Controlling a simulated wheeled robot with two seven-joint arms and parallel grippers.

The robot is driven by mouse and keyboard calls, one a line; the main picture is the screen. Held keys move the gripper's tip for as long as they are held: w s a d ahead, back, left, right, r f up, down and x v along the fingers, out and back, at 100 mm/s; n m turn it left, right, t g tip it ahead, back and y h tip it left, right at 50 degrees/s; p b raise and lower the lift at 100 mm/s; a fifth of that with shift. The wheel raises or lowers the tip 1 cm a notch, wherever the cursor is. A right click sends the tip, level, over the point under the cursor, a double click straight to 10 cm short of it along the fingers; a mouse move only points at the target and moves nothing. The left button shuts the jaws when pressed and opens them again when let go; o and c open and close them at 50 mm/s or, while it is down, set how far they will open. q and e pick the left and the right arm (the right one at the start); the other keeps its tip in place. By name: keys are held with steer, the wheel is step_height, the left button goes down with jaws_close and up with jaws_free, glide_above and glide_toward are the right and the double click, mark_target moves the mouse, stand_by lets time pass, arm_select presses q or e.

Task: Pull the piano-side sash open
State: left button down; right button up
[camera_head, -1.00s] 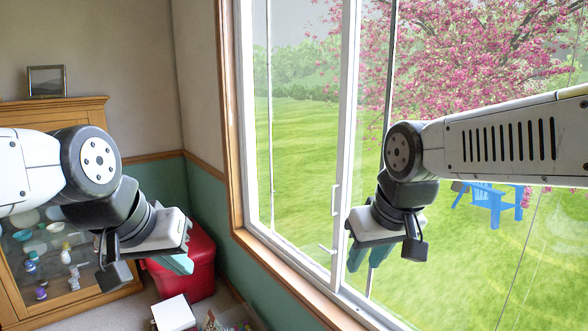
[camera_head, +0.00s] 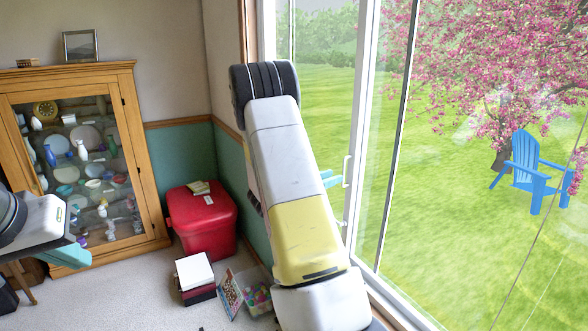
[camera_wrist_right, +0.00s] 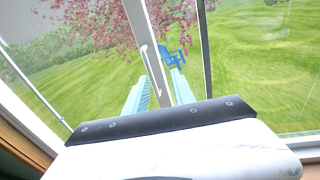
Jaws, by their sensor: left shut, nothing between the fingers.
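The window has two tall glass sashes with white frames. The left sash (camera_head: 320,90) ends in a white stile carrying a slim white upright handle (camera_head: 347,171). The handle (camera_wrist_right: 150,68) also shows in the right wrist view. The piano is not in view, so I cannot tell which sash is on its side. My right gripper (camera_wrist_right: 160,90) is open, its teal fingers pointing at the stile, either side of the handle in the picture; contact cannot be told. In the head view my right arm hides most of it. My left gripper (camera_head: 70,256) is shut and empty at the lower left.
A wooden glass-front cabinet (camera_head: 140,160) stands at the left. A blue chair (camera_head: 530,170) is outside.

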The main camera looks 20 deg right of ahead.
steer(key=w+d+n+t, duration=0.1)
steer(key=w+d, duration=0.3)
steer(key=d, duration=0.2)
steer(key=shift+d+f, duration=0.2)
steer(key=shift+d, duration=0.15)
jaws_close()
stand_by(1.3)
